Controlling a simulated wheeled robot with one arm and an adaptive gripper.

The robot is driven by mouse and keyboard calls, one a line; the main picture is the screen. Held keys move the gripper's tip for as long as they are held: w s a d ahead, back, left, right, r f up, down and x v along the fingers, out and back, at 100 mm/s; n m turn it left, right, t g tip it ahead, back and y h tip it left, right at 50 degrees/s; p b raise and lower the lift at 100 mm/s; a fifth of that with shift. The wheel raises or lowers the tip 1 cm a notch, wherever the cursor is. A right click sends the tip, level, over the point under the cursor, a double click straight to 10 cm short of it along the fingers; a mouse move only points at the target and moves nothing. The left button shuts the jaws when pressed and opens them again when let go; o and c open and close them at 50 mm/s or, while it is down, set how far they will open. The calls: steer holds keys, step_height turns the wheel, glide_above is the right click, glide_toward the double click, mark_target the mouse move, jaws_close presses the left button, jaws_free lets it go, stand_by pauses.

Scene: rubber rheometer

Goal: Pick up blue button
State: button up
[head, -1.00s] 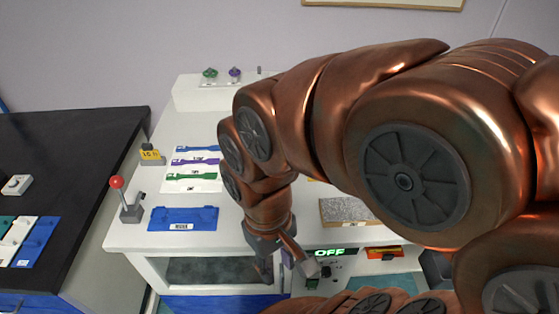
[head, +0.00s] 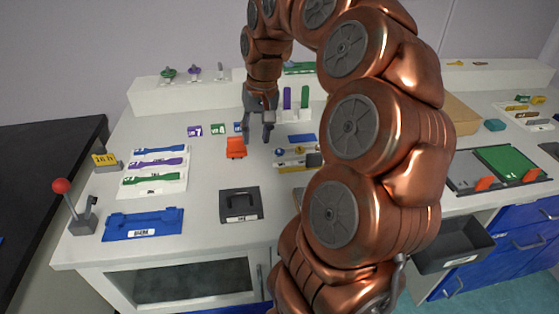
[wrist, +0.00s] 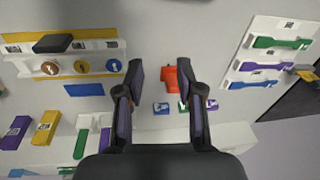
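A small round blue button (head: 279,152) sits in a low holder on the white table, beside a round yellow one (head: 299,152). In the wrist view the blue button (wrist: 113,65) is at the right end of the white holder's row (wrist: 66,66), with a yellow and a brown one to its left. My gripper (head: 258,138) points down above the table, to the left of the holder in the head view. In the wrist view its two fingers (wrist: 160,78) are apart with nothing held between them. The blue button lies left of the fingers there.
An orange piece (head: 236,148) lies below my gripper. Small labelled purple (head: 195,131), green (head: 218,129) and blue (head: 238,127) blocks stand nearby. A black tray (head: 240,204) is nearer. Upright purple and green strips (head: 296,100) stand behind the holder. A black block (wrist: 53,43) sits at the holder.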

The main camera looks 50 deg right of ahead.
mark_target(280, 151)
steer(key=d+f+m+b, duration=0.1)
steer(key=d+f+m, duration=0.2)
steer(key=d, duration=0.7)
steer(key=shift+t, duration=0.3)
steer(key=shift+w+a+f+p, duration=0.1)
steer(key=shift+w+f+p, duration=0.1)
steer(key=shift+f, duration=0.95)
steer(key=shift+w+a+f+p, duration=0.1)
steer(key=shift+w+f, duration=0.05)
steer(key=shift+f, duration=1.05)
steer(key=shift+w+a+f+p, duration=0.1)
steer(key=shift+w+f, duration=0.1)
steer(key=shift+f, duration=0.95)
steer(key=c, duration=0.5)
